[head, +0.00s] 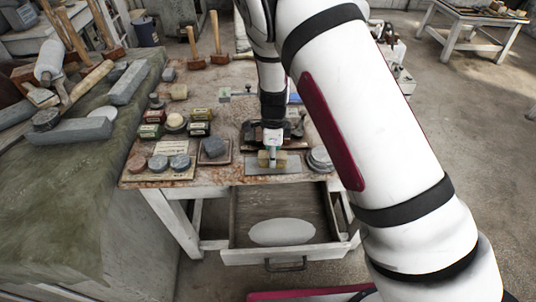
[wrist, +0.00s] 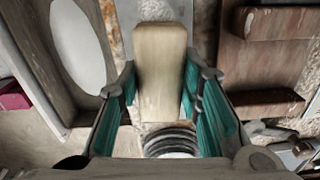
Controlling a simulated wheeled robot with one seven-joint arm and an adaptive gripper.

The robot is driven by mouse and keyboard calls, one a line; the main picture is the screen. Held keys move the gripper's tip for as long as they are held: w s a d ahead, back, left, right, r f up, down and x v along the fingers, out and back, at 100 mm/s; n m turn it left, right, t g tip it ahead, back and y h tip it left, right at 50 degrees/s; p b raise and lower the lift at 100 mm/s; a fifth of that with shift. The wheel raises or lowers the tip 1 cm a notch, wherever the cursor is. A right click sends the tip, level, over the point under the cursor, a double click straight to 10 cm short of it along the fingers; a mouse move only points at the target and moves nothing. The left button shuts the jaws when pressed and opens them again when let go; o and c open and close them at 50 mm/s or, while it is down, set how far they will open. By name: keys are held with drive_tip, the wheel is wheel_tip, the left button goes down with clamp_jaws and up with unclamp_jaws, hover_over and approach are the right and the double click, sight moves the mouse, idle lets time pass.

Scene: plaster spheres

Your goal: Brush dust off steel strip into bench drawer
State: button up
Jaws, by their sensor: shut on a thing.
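My gripper (head: 272,148) is low over the front edge of the bench, its teal fingers shut on a pale wooden brush (head: 264,158). In the wrist view the brush's wooden back (wrist: 160,65) sits between both fingers (wrist: 157,90); its bristles are hidden. The grey steel strip (head: 290,167) lies flat at the bench's front edge, under the brush and partly hidden by it. I cannot tell whether the bristles touch it, and I cannot make out dust. The bench drawer (head: 237,222) is pulled open below, with a pale oval (head: 283,232) on its floor.
A stack of grey discs (head: 320,158) stands just right of the strip. A dark block on a small board (head: 213,148) and several tins (head: 200,122) stand to the left. Dark wooden pieces (wrist: 262,50) lie behind the brush. A draped stone ledge (head: 60,180) is far left.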

drive_tip(key=shift+s+d, duration=0.1)
drive_tip(key=shift+d, duration=1.15)
drive_tip(key=shift+a, duration=0.15)
drive_tip(key=shift+w+a, duration=0.2)
drive_tip(key=shift+a, duration=1.9)
drive_tip(key=shift+s+d+r, duration=0.1)
drive_tip(key=shift+d+r, duration=0.25)
drive_tip(key=shift+d, duration=0.2)
drive_tip(key=shift+s+d+r, duration=0.1)
drive_tip(key=shift+d+r, duration=0.25)
drive_tip(key=shift+d, duration=0.2)
drive_tip(key=shift+w, duration=0.1)
drive_tip(key=shift+d, duration=0.1)
